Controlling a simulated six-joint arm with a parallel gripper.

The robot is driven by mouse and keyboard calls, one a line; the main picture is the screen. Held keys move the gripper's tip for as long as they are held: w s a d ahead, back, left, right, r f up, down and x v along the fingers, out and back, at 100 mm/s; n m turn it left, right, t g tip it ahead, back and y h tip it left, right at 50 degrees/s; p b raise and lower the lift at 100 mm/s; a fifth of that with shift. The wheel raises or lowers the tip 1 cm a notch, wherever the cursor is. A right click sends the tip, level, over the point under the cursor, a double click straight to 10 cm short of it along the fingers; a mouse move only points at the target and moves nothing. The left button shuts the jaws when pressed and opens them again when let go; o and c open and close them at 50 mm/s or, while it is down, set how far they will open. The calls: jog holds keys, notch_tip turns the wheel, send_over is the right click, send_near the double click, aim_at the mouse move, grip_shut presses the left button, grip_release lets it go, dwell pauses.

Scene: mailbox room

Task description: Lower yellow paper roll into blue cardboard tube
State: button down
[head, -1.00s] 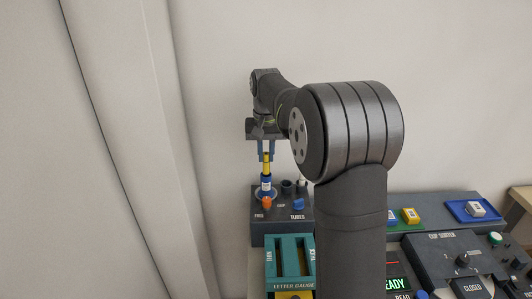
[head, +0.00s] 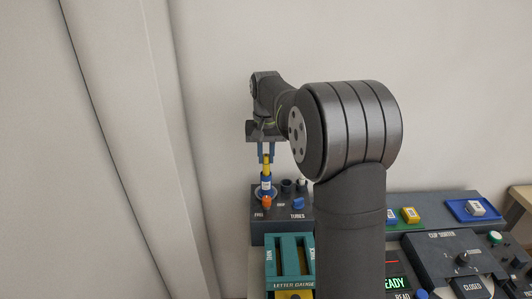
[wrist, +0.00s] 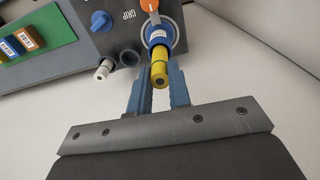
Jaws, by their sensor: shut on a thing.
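My gripper (head: 266,152) is shut on the yellow paper roll (head: 267,167) and holds it upright. The blue cardboard tube (head: 266,184), with a white label, stands upright in a ring on the dark tubes block, directly below the roll. In the wrist view the roll (wrist: 159,74) sits between my two blue fingers (wrist: 159,78), its near end facing the camera. Its far end meets the mouth of the blue tube (wrist: 158,36) and looks in line with it. I cannot tell how far it is inside.
The dark tubes block (head: 258,228) has an orange knob (head: 267,202), a blue knob (head: 298,203) and other tube holders. A teal letter gauge (head: 290,250) stands in front. A panel with coloured blocks (head: 410,216) lies right. Bare wall is behind.

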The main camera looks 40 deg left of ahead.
jog(key=shift+f, duration=1.25)
jog(key=c, duration=1)
grip_release()
jog(key=shift+r, duration=0.1)
jog(key=shift+r, duration=2.9)
notch_tip(320, 180, down, 6)
jog(key=shift+f, duration=0.1)
jog(key=shift+r, duration=0.3)
